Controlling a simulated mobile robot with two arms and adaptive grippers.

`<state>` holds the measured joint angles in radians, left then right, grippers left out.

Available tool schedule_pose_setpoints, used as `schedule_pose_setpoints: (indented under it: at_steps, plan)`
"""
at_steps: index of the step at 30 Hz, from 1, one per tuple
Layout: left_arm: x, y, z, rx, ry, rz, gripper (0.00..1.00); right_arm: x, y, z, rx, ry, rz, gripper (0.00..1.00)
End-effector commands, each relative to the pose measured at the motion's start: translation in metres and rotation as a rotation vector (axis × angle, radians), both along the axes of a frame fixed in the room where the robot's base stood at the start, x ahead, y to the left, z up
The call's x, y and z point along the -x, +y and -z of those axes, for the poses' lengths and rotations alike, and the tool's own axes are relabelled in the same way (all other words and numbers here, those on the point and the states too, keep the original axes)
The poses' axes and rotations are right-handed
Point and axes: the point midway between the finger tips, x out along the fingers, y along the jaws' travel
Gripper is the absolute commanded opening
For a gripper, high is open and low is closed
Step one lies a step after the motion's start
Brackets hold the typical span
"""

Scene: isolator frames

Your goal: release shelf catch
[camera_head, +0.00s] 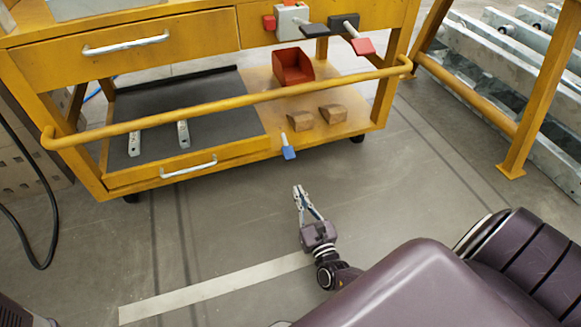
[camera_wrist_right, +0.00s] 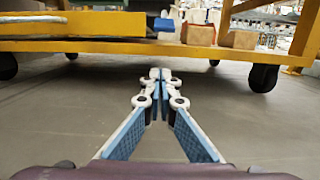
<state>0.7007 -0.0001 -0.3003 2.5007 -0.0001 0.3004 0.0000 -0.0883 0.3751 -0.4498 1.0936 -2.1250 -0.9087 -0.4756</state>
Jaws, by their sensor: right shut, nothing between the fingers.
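A yellow cart stands ahead of me. A small lever with a blue tip (camera_head: 288,151), which looks like the shelf catch, sits at the front edge of the cart's lower shelf (camera_head: 262,108). Its blue end also shows at the top of the right wrist view (camera_wrist_right: 164,24). My right gripper (camera_head: 300,189) is shut and empty, with its fingers pointing at the cart. It is below the blue-tipped lever in the head picture and apart from it. In the wrist view its fingertips (camera_wrist_right: 160,75) meet below the blue end. My left gripper is not in view.
A yellow rail (camera_head: 220,102) crosses the cart's front above the lower shelf. The shelf holds a red bin (camera_head: 293,67), two brown blocks (camera_head: 331,114) and two metal bars. A red-tipped lever (camera_head: 362,46) hangs from the upper part. The floor around my right gripper is clear.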

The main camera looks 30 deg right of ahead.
Motion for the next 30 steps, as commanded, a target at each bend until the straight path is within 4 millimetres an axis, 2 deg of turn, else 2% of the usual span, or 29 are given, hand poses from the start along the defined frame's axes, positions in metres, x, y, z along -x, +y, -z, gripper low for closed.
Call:
schedule_pose_setpoints:
  at_steps: [5,14,16,21,30]
  plan:
    - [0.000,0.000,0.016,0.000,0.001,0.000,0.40,-0.028,-0.007,0.000,-0.001,-0.005,0.002,0.00]
    - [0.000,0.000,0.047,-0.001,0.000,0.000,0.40,-0.092,-0.022,-0.005,-0.002,-0.006,0.002,0.00]
    - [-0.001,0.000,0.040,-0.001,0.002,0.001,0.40,-0.088,-0.020,-0.016,-0.005,-0.001,0.000,0.00]
    - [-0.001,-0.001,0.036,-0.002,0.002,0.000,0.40,-0.081,-0.019,-0.033,-0.004,-0.001,0.000,0.00]
    - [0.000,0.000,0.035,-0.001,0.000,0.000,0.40,-0.075,-0.018,-0.045,-0.002,0.001,0.000,0.00]
